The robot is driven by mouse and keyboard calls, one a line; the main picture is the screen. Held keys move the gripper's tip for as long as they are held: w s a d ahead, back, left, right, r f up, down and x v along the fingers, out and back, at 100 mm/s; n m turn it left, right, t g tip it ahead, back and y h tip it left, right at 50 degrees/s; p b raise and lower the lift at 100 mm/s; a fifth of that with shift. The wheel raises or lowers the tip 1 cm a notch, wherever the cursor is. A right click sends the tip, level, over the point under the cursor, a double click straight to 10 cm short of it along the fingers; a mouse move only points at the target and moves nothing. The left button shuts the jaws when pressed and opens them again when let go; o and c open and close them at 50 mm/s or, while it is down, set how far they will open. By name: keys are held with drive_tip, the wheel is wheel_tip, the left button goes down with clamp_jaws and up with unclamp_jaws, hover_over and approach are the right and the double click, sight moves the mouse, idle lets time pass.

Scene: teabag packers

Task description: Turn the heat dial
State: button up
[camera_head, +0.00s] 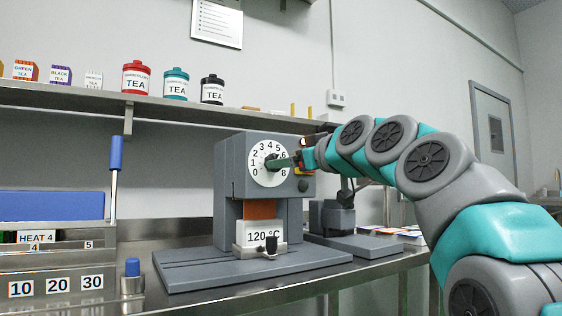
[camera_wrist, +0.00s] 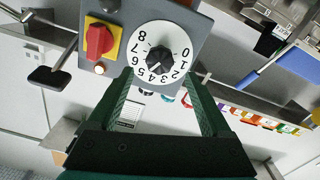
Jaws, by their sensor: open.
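The heat dial (camera_head: 258,178) is a white numbered disc on the grey machine's front, with a dark knob at its centre. In the wrist view the dial (camera_wrist: 173,35) is turned over, and its black knob (camera_wrist: 159,55) seems to point near 4 or 5. My gripper (camera_wrist: 162,80) is open and empty. Its two green fingers reach toward the dial, one on each side, with the knob between and beyond them. In the head view my gripper (camera_head: 290,162) is in front of the dial's right side and hides part of it. I see no clear contact with the knob.
A red switch (camera_wrist: 99,40) on a yellow plate sits beside the dial. A 120 °C label (camera_head: 262,237) is below it. A HEAT 4 card (camera_head: 37,237) stands left. A blue-handled lever (camera_head: 116,153) rises left of the machine. Tea tins (camera_head: 136,78) line the shelf above.

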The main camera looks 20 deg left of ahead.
drive_tip(key=p+x, duration=0.1)
drive_tip(key=x, duration=0.4)
drive_tip(key=shift+f, duration=0.1)
drive_tip(key=shift+c, duration=0.3)
clamp_jaws()
